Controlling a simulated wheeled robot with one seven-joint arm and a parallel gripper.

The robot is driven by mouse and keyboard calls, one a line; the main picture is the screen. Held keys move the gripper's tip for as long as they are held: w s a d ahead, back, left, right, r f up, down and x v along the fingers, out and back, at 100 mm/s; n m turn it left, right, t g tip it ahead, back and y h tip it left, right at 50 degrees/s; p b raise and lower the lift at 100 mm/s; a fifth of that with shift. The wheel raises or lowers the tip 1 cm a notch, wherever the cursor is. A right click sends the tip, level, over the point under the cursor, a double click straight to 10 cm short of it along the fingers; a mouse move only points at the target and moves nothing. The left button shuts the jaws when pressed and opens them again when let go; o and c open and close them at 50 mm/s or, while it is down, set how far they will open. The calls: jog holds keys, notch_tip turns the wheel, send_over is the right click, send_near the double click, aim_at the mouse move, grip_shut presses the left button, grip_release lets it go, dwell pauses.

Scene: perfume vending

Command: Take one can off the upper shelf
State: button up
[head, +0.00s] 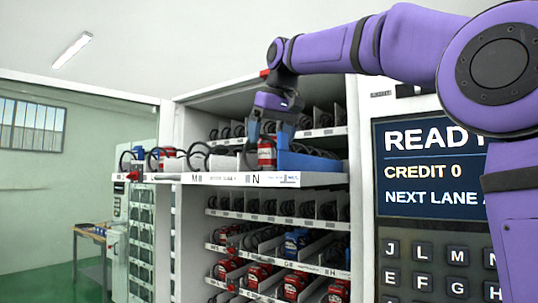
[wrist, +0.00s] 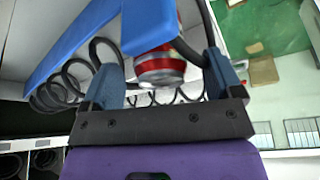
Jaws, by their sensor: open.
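The upper shelf (head: 240,179), with white front and labels M and N, sticks out from the machine. A red can (head: 266,153) stands on it in lane N beside blue dividers (head: 305,162). My gripper (head: 269,132) is open, pointing down just above this can. In the wrist view the red can with its silver end (wrist: 160,68) shows between the two blue fingers of my gripper (wrist: 165,80), and a blue divider hides part of it. I cannot tell whether the fingertips reach beside the can or touch it.
Black wire coils (wrist: 65,92) run close to the fingers along the shelf lanes. More red and blue cans (head: 140,153) sit at the shelf's left end. Lower shelves (head: 290,267) hold further cans. A keypad and screen panel (head: 428,167) stands at right.

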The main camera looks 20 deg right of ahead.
jog(key=shift+x, duration=1.35)
jog(key=shift+c, duration=0.5)
jog(key=c, duration=1)
jog(key=shift+r, duration=0.15)
